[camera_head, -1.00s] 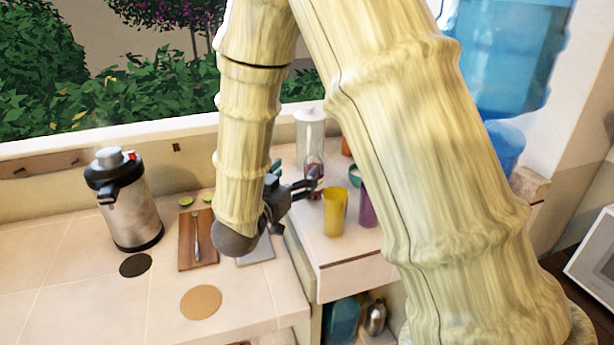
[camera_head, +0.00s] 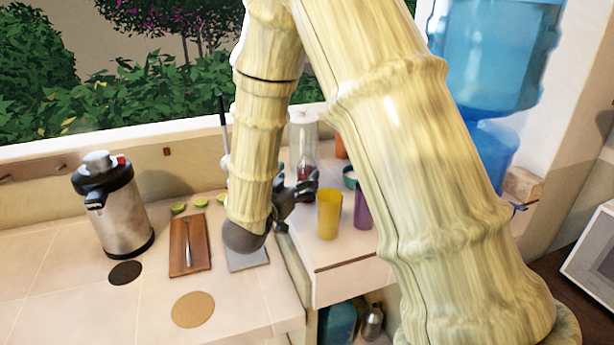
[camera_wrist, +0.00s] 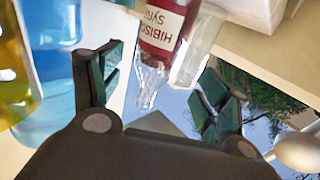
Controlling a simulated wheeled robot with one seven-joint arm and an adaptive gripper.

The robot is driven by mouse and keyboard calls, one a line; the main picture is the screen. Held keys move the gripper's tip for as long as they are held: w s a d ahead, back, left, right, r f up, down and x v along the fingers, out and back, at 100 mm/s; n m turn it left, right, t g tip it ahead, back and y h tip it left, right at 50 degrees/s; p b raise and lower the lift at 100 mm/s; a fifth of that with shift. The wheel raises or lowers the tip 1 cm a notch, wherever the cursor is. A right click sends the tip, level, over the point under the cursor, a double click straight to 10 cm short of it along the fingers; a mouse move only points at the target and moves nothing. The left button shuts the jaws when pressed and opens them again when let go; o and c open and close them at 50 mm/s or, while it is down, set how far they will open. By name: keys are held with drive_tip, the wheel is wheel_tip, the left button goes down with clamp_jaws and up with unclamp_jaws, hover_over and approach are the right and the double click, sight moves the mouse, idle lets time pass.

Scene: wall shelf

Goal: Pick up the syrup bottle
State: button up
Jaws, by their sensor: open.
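The syrup bottle (camera_wrist: 162,25) shows upside down at the top of the wrist view, with dark red contents, a white label reading "HIBISC… SYRU…" and a clear neck. My gripper (camera_wrist: 165,88) is open, its green-tipped fingers on either side of the bottle's neck in the picture, with nothing held. I cannot tell how far the bottle is from the fingers. In the head view my gripper (camera_head: 298,183) is over the right counter, beside the yellow cup. A dark red patch shows just behind it at the base of a clear container; the bottle is not clearly distinguishable there.
The clear white-lidded container (camera_head: 303,132) stands behind my gripper. A yellow cup (camera_head: 329,214) and purple cup (camera_head: 361,208) stand close at right. A steel pump flask (camera_head: 122,215), wooden board (camera_head: 180,254) and lime pieces (camera_head: 178,208) are left. The front left counter is mostly clear.

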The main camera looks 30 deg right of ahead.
sight(307, 169)
drive_tip(key=shift+p+x, duration=0.5)
drive_tip(key=shift+x, duration=0.4)
drive_tip(key=p+x, duration=0.1)
drive_tip(key=x, duration=0.3)
drive_tip(key=shift+s+d+f, duration=0.1)
drive_tip(key=shift+s+f, duration=0.05)
drive_tip(key=shift+s, duration=0.05)
drive_tip(key=c, duration=1.5)
